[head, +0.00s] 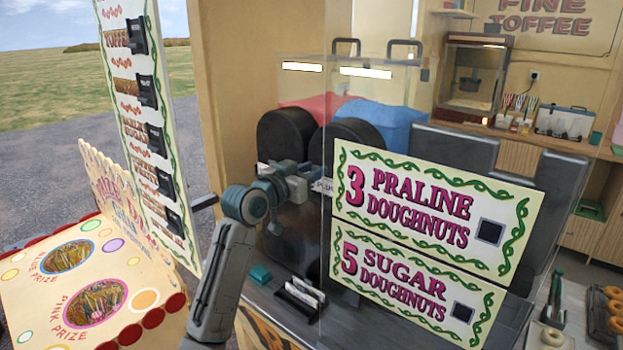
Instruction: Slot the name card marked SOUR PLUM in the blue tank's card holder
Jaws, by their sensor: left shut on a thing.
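My left gripper (304,182) is shut on a white name card (323,187), on which the letters PLUM can partly be read. It holds the card upright in front of the dark round machine fronts, above the counter. The praline sign covers the area just right of the card. The blue tank (391,117) stands behind, up and right of the gripper, with a pink tank (318,105) to its left. The blue tank's card holder cannot be made out. My right gripper is not in view.
A clear panel carries the praline sign (430,211) and sugar sign (410,286), right of my left arm. A dark rack (297,299) with white cards and a teal block (260,273) sit on the counter below. A tall price board (155,130) stands left.

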